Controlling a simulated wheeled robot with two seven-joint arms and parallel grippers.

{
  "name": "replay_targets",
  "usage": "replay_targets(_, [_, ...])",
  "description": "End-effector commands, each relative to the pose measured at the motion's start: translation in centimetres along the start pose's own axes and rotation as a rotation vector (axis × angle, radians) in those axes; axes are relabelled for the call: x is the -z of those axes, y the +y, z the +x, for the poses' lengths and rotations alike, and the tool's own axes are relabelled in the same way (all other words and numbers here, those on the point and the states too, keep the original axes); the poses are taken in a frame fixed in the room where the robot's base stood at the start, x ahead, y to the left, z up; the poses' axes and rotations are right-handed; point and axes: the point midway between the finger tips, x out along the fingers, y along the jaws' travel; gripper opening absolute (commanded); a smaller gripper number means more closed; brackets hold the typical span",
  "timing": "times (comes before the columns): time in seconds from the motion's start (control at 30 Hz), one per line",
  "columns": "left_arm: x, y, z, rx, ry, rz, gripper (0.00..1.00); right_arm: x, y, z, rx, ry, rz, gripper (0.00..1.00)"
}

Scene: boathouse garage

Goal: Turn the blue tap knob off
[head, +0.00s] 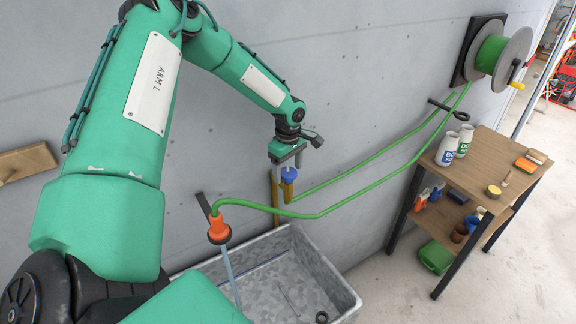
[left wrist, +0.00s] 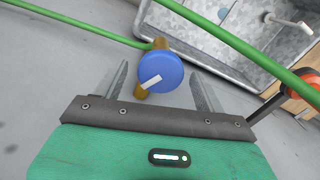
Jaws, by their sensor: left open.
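The blue tap knob (head: 289,174) sits on a brass tap on the grey wall, above the back of a metal trough. It also shows in the left wrist view (left wrist: 161,71) as a round blue cap with a white mark running slantwise on its face. My left gripper (head: 288,170) is open around the knob. In the left wrist view its two fingers (left wrist: 158,88) stand on either side of the knob, with a visible gap on each side. Water (head: 232,272) runs from the orange hose nozzle (head: 219,229) into the trough. My right gripper is not in view.
The galvanised trough (head: 338,285) stands below the tap. A green hose (head: 380,180) runs from the tap area to a wall reel (head: 490,55). A wooden bench (head: 478,178) with bottles and small items stands at the right. The concrete floor between is clear.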

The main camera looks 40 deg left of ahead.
Motion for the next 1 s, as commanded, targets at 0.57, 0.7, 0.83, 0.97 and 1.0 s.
replay_targets(0.57, [0.0, 0.0, 0.2, 0.0, 0.0, 0.0, 0.27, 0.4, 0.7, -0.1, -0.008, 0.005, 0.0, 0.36])
replay_targets(0.7, [0.0, 0.0, 0.3, 0.0, 0.0, 0.003, 0.27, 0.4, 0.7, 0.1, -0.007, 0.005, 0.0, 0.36])
replay_targets(0.83, [0.1, 0.0, 0.4, -0.002, 0.0, 0.023, 0.27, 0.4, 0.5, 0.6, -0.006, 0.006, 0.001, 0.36])
replay_targets(0.97, [0.0, 0.0, 0.6, -0.003, -0.002, 0.071, 0.27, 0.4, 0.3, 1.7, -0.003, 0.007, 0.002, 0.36])
replay_targets(1.0, [0.0, 0.0, 0.7, -0.003, -0.001, 0.094, 0.27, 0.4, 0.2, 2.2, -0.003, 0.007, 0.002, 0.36])
